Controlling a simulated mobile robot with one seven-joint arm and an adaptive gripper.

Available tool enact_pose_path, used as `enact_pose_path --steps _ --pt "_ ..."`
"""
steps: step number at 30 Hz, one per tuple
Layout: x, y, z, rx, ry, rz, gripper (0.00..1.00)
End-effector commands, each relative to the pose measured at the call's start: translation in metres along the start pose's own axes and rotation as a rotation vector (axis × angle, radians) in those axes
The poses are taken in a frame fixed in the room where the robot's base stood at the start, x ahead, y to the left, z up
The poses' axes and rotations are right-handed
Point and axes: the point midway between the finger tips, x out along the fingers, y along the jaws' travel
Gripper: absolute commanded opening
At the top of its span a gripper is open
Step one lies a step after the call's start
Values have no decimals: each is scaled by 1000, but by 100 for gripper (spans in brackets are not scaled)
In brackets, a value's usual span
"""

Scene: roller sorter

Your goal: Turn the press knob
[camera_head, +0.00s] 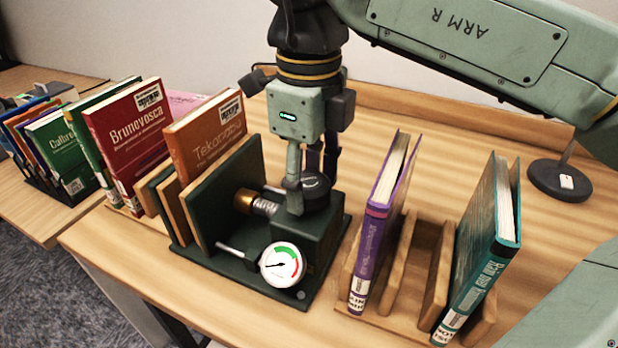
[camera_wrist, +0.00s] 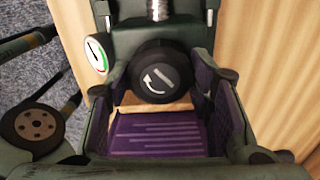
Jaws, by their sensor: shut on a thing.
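The press (camera_head: 310,235) is a dark green block on a base plate, with a black round press knob (camera_head: 317,188) on top. In the wrist view the knob (camera_wrist: 155,85) shows a white curved arrow and a raised grey bar. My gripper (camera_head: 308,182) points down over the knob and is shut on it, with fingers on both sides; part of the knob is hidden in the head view. A white dial gauge (camera_head: 282,263) with green and red bands sits at the front. A screw with a brass end (camera_head: 245,201) faces the upright green plate (camera_head: 228,190).
An orange book (camera_head: 205,135) stands by the plates on the left. Red (camera_head: 130,130) and green books stand farther left. A wooden rack to the right holds a purple book (camera_head: 375,220) and a teal book (camera_head: 483,250). A black round stand (camera_head: 560,180) is at the back right.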

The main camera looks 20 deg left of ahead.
Motion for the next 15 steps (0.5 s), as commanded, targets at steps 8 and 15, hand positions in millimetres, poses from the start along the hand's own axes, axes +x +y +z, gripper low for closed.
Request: enact_pose_path --steps 8,15 --pt "0 0 0 265 0 -1 20" --pt "-1 0 0 492 0 0 20"
